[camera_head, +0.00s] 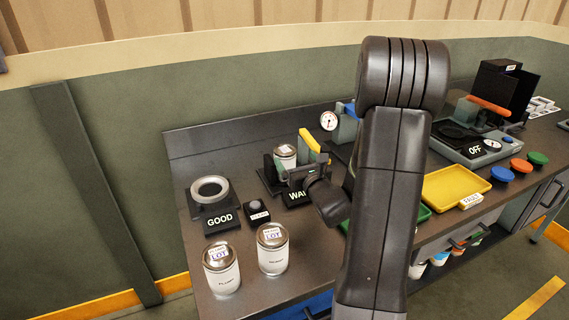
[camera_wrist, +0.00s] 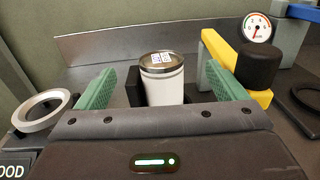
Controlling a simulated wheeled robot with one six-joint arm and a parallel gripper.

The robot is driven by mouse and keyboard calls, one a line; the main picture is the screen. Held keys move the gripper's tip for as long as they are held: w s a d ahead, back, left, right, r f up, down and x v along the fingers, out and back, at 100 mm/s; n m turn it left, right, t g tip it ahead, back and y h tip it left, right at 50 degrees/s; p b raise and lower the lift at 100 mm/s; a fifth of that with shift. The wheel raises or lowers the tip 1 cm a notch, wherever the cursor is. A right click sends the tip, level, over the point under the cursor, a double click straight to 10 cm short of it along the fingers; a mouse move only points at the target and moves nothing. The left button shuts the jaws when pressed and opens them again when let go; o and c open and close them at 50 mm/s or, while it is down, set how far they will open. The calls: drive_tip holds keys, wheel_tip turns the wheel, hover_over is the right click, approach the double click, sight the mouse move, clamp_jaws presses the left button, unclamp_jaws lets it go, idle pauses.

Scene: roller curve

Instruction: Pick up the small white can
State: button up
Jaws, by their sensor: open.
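A small white can (camera_head: 285,157) with a silvery lid and a label stands upright at the back of the bench, behind the sign that starts "WAI". It also shows in the wrist view (camera_wrist: 162,82), between the two green finger pads and a little beyond them. My gripper (camera_wrist: 165,88) is open, with a clear gap on each side of the can. In the head view my gripper (camera_head: 296,165) is at the can, partly hidden by my arm. The can's lower part is hidden in both views.
A ring stand (camera_head: 209,190) sits behind the GOOD sign (camera_head: 220,220). A yellow clamp-like part with a black knob (camera_wrist: 259,64) and a gauge (camera_wrist: 258,28) stand close right of the can. A yellow tray (camera_head: 455,186) lies farther right.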

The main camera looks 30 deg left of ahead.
sight(289, 158)
wheel_tip(289, 158, down, 3)
drive_tip(key=shift+f, duration=0.15)
drive_tip(key=shift+r+p+x, duration=0.2)
drive_tip(key=shift+p+x, duration=0.2)
drive_tip(key=shift+x, duration=0.65)
drive_tip(key=p+x, duration=0.1)
drive_tip(key=x, duration=0.4)
drive_tip(key=shift+w+a+p, duration=0.15)
drive_tip(key=shift+a+p, duration=0.05)
drive_tip(key=shift+p, duration=0.1)
drive_tip(key=shift+c, duration=0.4)
drive_tip(key=c, duration=1.4)
drive_tip(key=shift+o, duration=0.2)
wheel_tip(289, 158, up, 18)
drive_tip(key=b, duration=0.1)
